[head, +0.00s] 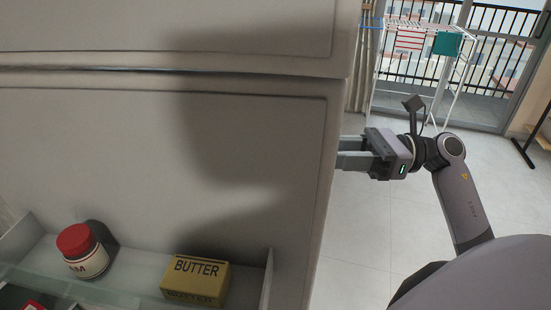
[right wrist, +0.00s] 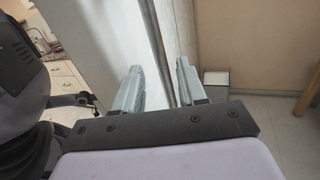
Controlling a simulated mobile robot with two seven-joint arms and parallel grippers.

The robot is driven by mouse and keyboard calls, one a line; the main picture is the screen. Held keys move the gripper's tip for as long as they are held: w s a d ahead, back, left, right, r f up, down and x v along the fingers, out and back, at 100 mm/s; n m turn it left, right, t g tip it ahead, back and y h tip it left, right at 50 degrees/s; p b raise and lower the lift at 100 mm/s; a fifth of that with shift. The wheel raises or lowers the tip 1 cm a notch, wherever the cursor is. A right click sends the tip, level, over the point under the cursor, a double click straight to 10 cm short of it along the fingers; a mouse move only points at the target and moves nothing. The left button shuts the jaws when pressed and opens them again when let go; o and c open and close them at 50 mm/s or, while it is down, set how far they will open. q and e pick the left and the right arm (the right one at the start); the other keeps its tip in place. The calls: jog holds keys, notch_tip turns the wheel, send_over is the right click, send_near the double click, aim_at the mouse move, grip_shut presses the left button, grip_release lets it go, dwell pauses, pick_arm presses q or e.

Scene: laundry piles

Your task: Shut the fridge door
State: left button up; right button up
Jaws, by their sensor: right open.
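The fridge door (head: 150,150) stands open and fills the left and middle of the head view, its inner side facing me. A door shelf low down holds a jar with a red lid (head: 75,240) and a yellow butter box (head: 197,284). My right gripper (head: 341,153) is open at the door's right edge; its fingertips reach that edge. In the right wrist view its two fingers (right wrist: 158,70) are apart, close to the pale door (right wrist: 105,40). I cannot tell whether they touch it. My left gripper is not in view.
A drying rack (head: 415,45) with a teal cloth stands near the balcony glass and railing. The tiled floor (head: 375,240) right of the door is clear. A small bin (right wrist: 216,84) stands by the wall in the right wrist view.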

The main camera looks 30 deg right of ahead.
jog(key=p+x, duration=0.2)
jog(key=x, duration=0.5)
jog(key=shift+f+n+h, duration=0.25)
jog(key=shift+n+h, duration=0.05)
jog(key=shift+n, duration=0.1)
grip_shut()
